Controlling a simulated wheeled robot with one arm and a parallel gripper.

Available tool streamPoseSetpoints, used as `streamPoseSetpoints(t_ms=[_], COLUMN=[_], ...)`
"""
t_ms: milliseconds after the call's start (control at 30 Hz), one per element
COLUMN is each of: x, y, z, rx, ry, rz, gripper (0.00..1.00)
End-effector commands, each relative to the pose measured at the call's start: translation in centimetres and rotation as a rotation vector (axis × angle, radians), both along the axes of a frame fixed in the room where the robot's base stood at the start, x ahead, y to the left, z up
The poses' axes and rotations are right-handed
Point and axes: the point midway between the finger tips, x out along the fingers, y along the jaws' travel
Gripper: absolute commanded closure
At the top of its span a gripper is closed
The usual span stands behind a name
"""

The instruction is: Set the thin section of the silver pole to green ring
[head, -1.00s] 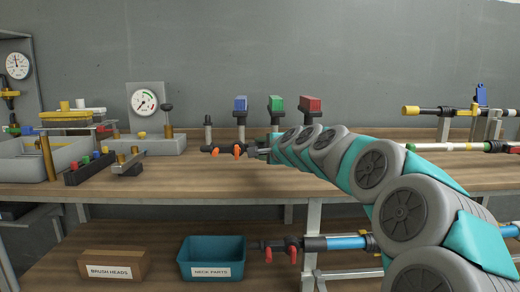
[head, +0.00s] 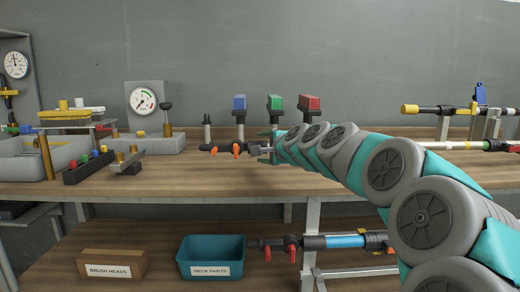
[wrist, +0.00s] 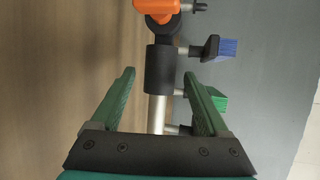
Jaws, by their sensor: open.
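The silver pole (wrist: 158,112) runs lengthwise between the two green fingers of my gripper (wrist: 160,95) in the wrist view. The fingers are open, one on each side of it, with visible gaps. Ahead of them, a black collar (wrist: 162,72) sits on the pole, with an orange lever (wrist: 168,8) beyond it. In the head view, my gripper (head: 267,152) is beside the dark fittings with orange levers (head: 236,149). My arm hides the pole's middle. A pale pole section with coloured bands (head: 455,145) shows at right; I cannot tell whether it is the same pole.
Blue (head: 239,103), green (head: 275,103) and red (head: 309,104) blocks stand on posts behind my gripper. A gauge (head: 143,101) and trays are at left. The lower shelf holds a teal bin (head: 212,258), a brown box (head: 112,264) and another pole (head: 345,241).

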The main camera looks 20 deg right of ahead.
Motion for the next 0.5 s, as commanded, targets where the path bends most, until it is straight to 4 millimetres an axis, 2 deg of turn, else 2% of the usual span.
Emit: streamPoseSetpoints(t_ms=[200,500], x=[-3.3,-5.3], y=[-0.3,-0.4], z=[0.7,1.3], rx=[0.0,0.0], ry=[0.0,0.0], rz=[0.0,0.001], gripper=[0.22,0.22])
